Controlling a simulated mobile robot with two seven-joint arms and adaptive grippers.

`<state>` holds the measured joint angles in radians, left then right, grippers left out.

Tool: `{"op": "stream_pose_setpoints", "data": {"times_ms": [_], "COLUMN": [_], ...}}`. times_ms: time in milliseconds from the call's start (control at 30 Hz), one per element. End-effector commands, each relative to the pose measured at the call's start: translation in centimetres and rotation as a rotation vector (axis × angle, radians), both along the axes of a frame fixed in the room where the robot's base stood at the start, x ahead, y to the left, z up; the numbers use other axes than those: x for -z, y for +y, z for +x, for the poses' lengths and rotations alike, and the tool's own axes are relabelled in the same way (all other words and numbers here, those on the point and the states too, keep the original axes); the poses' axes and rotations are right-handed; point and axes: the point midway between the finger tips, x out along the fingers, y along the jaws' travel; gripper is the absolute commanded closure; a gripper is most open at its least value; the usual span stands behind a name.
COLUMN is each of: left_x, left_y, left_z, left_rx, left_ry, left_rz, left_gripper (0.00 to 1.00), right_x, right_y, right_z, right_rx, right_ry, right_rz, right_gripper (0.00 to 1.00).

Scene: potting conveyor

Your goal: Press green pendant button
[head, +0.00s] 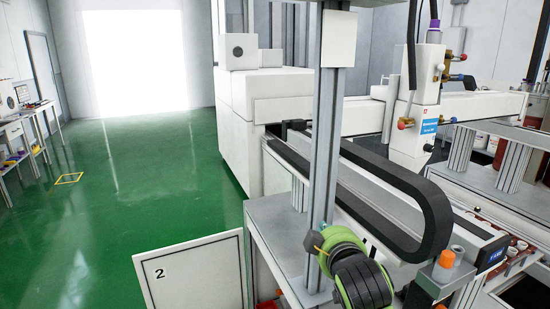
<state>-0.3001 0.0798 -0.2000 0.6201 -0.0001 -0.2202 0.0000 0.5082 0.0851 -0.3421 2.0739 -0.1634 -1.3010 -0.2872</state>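I cannot make out a green pendant button in the head view. My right arm comes in from the bottom, with a black body and a bright green ring. Its end, the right gripper (318,246), is by the lower part of a grey upright post (327,130). The fingers are too small and hidden to tell open from shut, or whether they touch the post. My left gripper is not in view.
A conveyor machine with a black cable chain (425,205) fills the right side. An orange cap (447,258) stands at its front right. A white panel marked 2 (195,275) stands at the bottom. Green floor (130,190) at the left is clear. A side table (20,130) stands far left.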

Motion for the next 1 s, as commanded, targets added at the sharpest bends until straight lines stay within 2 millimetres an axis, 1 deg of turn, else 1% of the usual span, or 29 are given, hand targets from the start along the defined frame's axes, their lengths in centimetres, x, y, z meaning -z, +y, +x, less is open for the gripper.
{"op": "stream_pose_setpoints", "data": {"times_ms": [33, 133, 233, 267, 300, 367, 400, 467, 500, 567, 600, 667, 700, 767, 800, 900, 1000], "left_x": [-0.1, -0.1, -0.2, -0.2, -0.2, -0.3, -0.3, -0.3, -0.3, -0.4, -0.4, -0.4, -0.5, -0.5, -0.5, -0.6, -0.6], "left_y": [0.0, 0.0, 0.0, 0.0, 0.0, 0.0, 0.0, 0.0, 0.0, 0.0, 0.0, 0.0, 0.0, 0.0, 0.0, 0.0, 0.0], "left_z": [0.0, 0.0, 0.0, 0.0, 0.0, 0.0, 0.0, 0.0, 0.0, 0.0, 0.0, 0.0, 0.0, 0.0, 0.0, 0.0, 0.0], "left_rx": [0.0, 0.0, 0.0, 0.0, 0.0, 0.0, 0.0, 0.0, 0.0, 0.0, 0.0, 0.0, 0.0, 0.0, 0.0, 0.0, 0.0], "left_ry": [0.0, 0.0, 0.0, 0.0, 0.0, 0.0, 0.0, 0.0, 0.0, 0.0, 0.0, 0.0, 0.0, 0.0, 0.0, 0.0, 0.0], "left_rz": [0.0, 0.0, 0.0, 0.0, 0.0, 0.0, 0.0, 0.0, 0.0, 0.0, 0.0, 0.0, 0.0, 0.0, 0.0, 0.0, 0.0], "left_gripper": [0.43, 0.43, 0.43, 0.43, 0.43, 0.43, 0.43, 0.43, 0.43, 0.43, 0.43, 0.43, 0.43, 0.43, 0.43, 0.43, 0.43], "right_x": [-2.9, -7.8, -12.8, -14.2, -16.2, -19.2, -21.2, -24.1, -26.0, -28.8, -30.7, -33.5, -35.3, -37.9, -39.6, -43.4, -46.4], "right_y": [0.3, 0.9, 1.5, 1.7, 2.0, 2.3, 2.5, 2.9, 3.2, 3.5, 3.7, 4.1, 4.3, 4.7, 4.9, 5.5, 6.0], "right_z": [0.5, 1.1, 1.2, 1.2, 1.0, 0.7, 0.4, -0.2, -0.7, -1.5, -2.2, -3.3, -4.1, -5.5, -6.4, -8.8, -11.1], "right_rx": [-0.007, -0.016, -0.02, -0.022, -0.022, -0.02, -0.019, -0.017, -0.014, -0.007, -0.003, 0.005, 0.011, 0.022, 0.03, 0.051, 0.07], "right_ry": [-0.054, -0.149, -0.244, -0.273, -0.311, -0.368, -0.407, -0.463, -0.5, -0.556, -0.594, -0.65, -0.688, -0.745, -0.782, -0.866, -0.935], "right_rz": [-0.02, -0.062, -0.106, -0.12, -0.137, -0.165, -0.183, -0.209, -0.229, -0.256, -0.275, -0.302, -0.321, -0.35, -0.368, -0.41, -0.446], "right_gripper": [1.0, 1.0, 1.0, 1.0, 1.0, 1.0, 1.0, 1.0, 1.0, 1.0, 1.0, 1.0, 1.0, 1.0, 1.0, 1.0, 1.0]}}
